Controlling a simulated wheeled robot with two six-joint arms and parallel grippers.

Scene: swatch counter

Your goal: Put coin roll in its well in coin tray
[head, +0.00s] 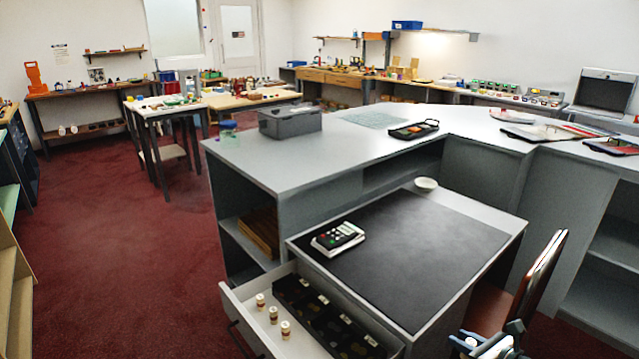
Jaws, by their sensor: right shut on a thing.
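The black coin tray (318,314) lies in the open drawer at the bottom of the head view, with small pale labels along it. Three upright coin rolls (273,315), pale with brownish bands, stand in the drawer just left of the tray. My right gripper (484,346) is at the bottom edge, right of the drawer and apart from it. It is shut on a small pale thing with a reddish mark, which looks like a coin roll but is mostly hidden and cut off. My left gripper is not in view.
The drawer (238,318) stands open under a desk with a dark mat (410,255). A card terminal (338,238) and a white bowl (426,184) sit on the desk. A chair (535,275) stands close to my right gripper. A grey bin (290,121) stands on the counter behind.

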